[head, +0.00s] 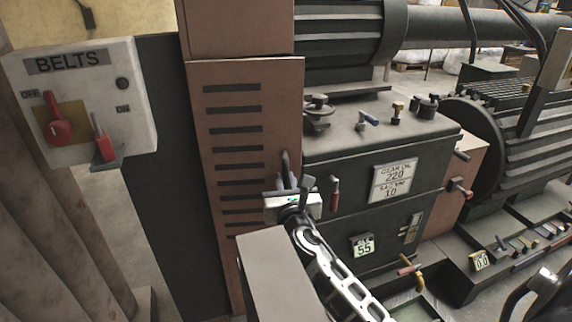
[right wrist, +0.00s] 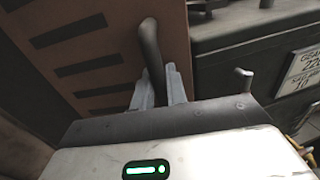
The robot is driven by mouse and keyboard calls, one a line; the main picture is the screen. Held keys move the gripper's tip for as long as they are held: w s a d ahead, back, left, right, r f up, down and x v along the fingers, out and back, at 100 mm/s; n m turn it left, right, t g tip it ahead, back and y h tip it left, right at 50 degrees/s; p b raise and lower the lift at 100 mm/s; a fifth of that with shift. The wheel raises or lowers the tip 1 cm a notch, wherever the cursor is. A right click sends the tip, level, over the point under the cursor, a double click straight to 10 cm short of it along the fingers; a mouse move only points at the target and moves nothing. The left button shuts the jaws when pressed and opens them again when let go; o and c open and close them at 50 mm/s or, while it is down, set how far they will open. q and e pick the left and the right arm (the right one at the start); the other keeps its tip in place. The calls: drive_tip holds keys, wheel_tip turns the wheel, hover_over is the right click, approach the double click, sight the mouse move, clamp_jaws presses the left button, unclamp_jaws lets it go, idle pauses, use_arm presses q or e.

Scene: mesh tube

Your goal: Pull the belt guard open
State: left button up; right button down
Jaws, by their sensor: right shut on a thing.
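The belt guard (head: 232,135) is a reddish-brown upright panel with a column of dark slots, left of the dark machine housing. It also fills the upper left of the right wrist view (right wrist: 115,52). Its bar handle (right wrist: 150,45) is dark grey and sits near the panel's right edge. My right gripper (head: 289,183) is at this handle, and its two fingers (right wrist: 160,88) are shut on it from either side. The lower part of the handle is hidden between the fingers. I cannot tell whether the guard stands ajar.
A white BELTS switch box (head: 140,95) with red levers is at the left. The dark gear housing (head: 330,240), with knobs, labels and small levers, stands close right of my right gripper. A ribbed motor (head: 510,125) is farther right.

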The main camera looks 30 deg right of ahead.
sight(285, 168)
drive_tip(key=shift+s+a, duration=0.2)
drive_tip(key=c, duration=1.8)
unclamp_jaws()
use_arm(q)
drive_tip(key=shift+w+a, duration=0.1)
drive_tip(key=shift+w, duration=0.05)
